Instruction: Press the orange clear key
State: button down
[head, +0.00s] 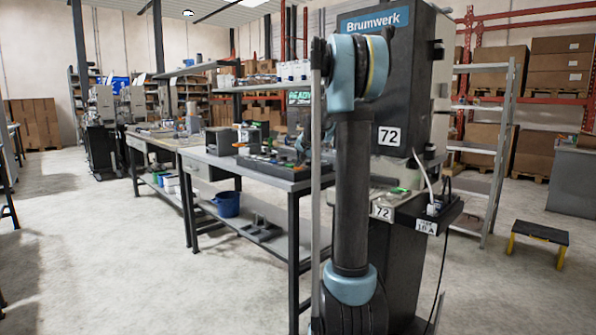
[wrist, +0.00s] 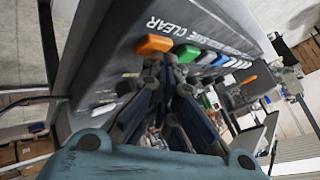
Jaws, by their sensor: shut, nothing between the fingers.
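The orange key (wrist: 155,44) sits on a dark grey panel in the wrist view, below the white word CLEAR (wrist: 167,25). A green key (wrist: 187,53) is beside it on the right. My gripper (wrist: 168,64) is shut and empty. Its fingertips are close under the orange and green keys in the picture. I cannot tell whether they touch a key. In the head view my arm stands in front of the bench, and I cannot make out my gripper or the orange key there.
Blue and white keys (wrist: 206,57) continue the row to the right of the green key. In the head view a workbench (head: 205,158) with devices runs left of my arm. A tall dark Brumwerk machine (head: 405,90) stands behind it. The floor at left is clear.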

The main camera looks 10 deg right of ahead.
dwell(0.4)
jog(key=shift+r, duration=0.85)
jog(key=shift+r, duration=0.1)
notch_tip(320, 180, up, 5)
jog(key=shift+f, duration=0.1)
dwell(0.5)
